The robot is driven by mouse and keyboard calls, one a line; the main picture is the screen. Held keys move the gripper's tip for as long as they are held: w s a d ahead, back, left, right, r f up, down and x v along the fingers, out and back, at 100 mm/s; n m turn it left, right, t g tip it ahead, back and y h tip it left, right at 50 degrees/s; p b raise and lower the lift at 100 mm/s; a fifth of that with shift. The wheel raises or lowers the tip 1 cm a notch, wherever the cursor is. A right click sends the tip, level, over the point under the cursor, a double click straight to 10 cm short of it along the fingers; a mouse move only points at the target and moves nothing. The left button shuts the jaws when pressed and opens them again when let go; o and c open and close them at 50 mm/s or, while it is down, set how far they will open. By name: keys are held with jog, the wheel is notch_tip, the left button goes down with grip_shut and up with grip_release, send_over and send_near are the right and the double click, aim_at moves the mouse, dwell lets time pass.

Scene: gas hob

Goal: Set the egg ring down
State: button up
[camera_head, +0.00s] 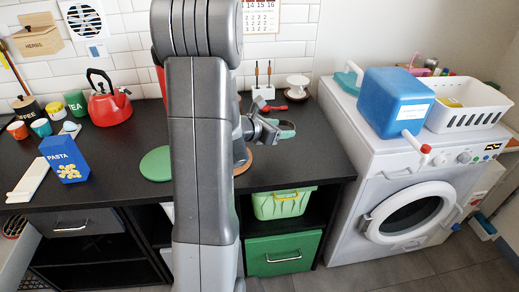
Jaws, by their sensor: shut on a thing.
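My gripper (277,130) is just right of my arm, above the right part of the dark worktop (312,155). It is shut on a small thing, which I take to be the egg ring. The ring's outline is too small to make out against the jaws, where a grey-green patch shows. I cannot tell how high the gripper is above the worktop. My arm hides the middle of the worktop, and no hob can be made out.
A green round mat (156,164) lies left of my arm. A brown round edge (243,162) shows beside it, partly hidden. A red kettle (108,103) and pasta box (65,158) stand left. A washing machine (375,180) with a blue container (392,98) stands right.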

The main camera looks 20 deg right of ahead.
aim_at(278, 151)
jog(key=shift+f+b, duration=0.3)
jog(key=shift+f, duration=3.25)
jog(key=shift+w+f+b, duration=0.1)
jog(key=shift+f+b, duration=0.15)
jog(key=shift+b, duration=0.1)
jog(key=o, duration=1)
jog(key=shift+r, duration=0.1)
jog(key=shift+c, duration=0.2)
